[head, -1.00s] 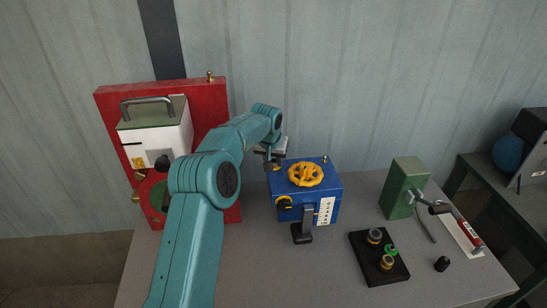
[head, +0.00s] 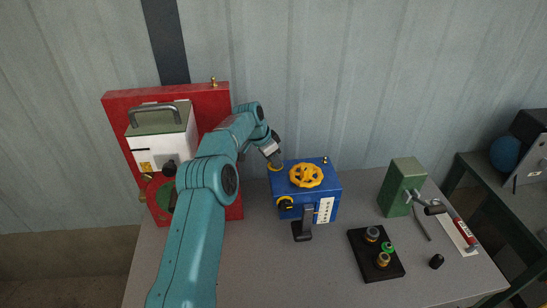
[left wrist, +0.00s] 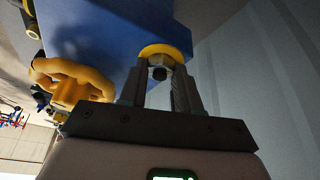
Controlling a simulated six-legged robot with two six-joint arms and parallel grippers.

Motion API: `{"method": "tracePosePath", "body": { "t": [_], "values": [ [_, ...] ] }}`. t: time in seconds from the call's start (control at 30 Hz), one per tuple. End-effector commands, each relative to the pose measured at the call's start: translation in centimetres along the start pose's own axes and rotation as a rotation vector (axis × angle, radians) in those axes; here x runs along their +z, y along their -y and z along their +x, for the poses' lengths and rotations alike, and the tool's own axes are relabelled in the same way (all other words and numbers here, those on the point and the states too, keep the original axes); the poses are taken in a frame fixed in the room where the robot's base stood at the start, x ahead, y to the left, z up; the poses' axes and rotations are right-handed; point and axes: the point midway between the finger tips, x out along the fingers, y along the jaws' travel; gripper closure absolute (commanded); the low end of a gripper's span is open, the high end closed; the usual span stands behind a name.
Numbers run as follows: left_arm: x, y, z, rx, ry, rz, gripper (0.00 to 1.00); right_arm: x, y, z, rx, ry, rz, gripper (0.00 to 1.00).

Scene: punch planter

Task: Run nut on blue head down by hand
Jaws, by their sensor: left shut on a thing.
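The blue head (head: 325,188) is a blue box on the table with a yellow handwheel (head: 306,175) on top. In the left wrist view the blue box (left wrist: 110,30) fills the upper left. My left gripper (left wrist: 160,75) is at the box's back left corner, shut on a small dark nut (left wrist: 159,73) in front of a yellow round collar (left wrist: 165,52). In the head view my left gripper (head: 276,163) reaches that corner from above and behind, and the nut is hidden there. My right gripper is not in view.
A red panel (head: 218,120) with a white box (head: 165,150) stands left of the blue head. A black plate (head: 360,255) with several small fittings lies at the front right. A green block (head: 400,185) stands farther right, by a red-and-white tube (head: 463,231). Table between is mostly clear.

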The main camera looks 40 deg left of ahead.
Motion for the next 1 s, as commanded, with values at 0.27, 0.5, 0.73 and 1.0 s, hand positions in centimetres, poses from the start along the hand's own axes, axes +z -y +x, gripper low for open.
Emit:
{"method": "tracePosePath", "body": {
  "t": [0.27,0.5,0.73,1.0],
  "values": [
    [-0.1,0.06,0.0,0.022,-0.004,0.063,0.99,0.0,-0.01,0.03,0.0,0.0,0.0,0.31],
    [-0.12,0.02,-0.01,0.027,-0.005,0.073,0.99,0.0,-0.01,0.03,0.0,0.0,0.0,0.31],
    [-0.13,-0.01,0.01,0.027,-0.005,0.071,0.65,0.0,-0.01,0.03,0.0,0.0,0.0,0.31],
    [-0.06,0.0,0.0,0.028,-0.003,0.071,0.43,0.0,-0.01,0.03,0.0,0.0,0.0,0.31]
  ]
}}
